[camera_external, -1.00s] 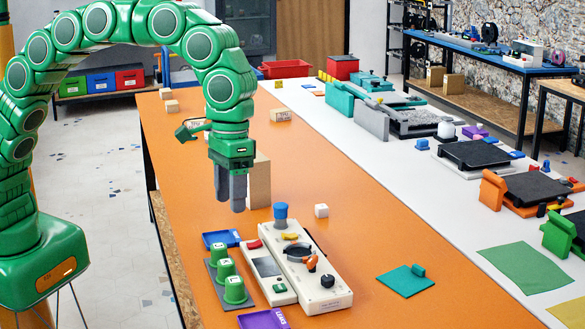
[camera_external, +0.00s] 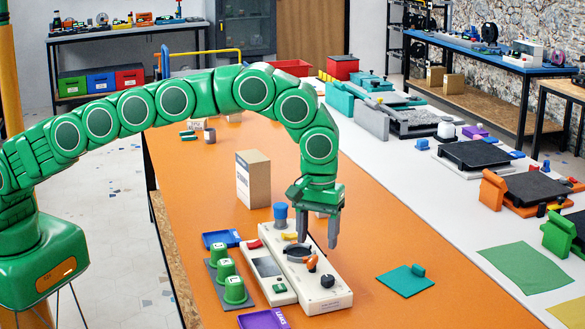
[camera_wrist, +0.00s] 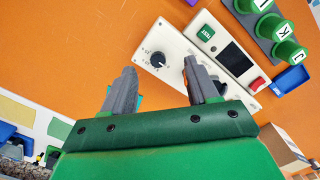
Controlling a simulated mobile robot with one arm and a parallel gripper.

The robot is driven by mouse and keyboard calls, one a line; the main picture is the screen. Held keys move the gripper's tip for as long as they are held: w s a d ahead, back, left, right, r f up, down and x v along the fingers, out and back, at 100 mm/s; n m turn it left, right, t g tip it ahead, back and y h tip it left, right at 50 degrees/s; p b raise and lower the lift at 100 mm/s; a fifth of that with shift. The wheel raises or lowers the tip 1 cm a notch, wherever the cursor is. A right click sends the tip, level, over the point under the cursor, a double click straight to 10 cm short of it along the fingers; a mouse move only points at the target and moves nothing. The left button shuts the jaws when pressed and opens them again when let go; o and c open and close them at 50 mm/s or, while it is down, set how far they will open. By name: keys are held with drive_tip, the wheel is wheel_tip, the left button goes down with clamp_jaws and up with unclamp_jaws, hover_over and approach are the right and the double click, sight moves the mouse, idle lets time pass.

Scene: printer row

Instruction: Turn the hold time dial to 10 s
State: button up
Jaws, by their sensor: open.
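The hold time dial appears to be the small black knob (camera_external: 327,281) near the front end of the long cream press panel (camera_external: 322,300). In the wrist view this dial (camera_wrist: 157,59) has a pale pointer mark and small printed scale marks around it; the setting is too small to read surely. My gripper (camera_external: 317,236) is open and empty above the panel, farther back than the dial. In the wrist view its spread fingertips (camera_wrist: 160,72) lie either side of the dial's line of sight, apart from it.
A narrower cream box with a green button (camera_external: 279,288) and dark screen (camera_external: 266,266) stands left of the panel. The panel also carries an orange-tipped lever (camera_external: 312,263) and a blue-topped post (camera_external: 280,211). Green cups (camera_external: 235,290) stand left. A cardboard box (camera_external: 254,180) stands behind.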

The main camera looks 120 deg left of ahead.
sight(327, 277)
drive_tip(key=shift+n, duration=0.9)
drive_tip(key=a+f, duration=0.1)
drive_tip(key=f, duration=0.1)
drive_tip(key=w+a+f, duration=0.1)
drive_tip(key=a, duration=0.1)
drive_tip(key=shift+w+a+f, duration=0.1)
drive_tip(key=shift+a+f, duration=0.15)
drive_tip(key=shift+f, duration=3.95)
drive_tip(key=c, duration=1)
drive_tip(key=shift+c, duration=0.2)
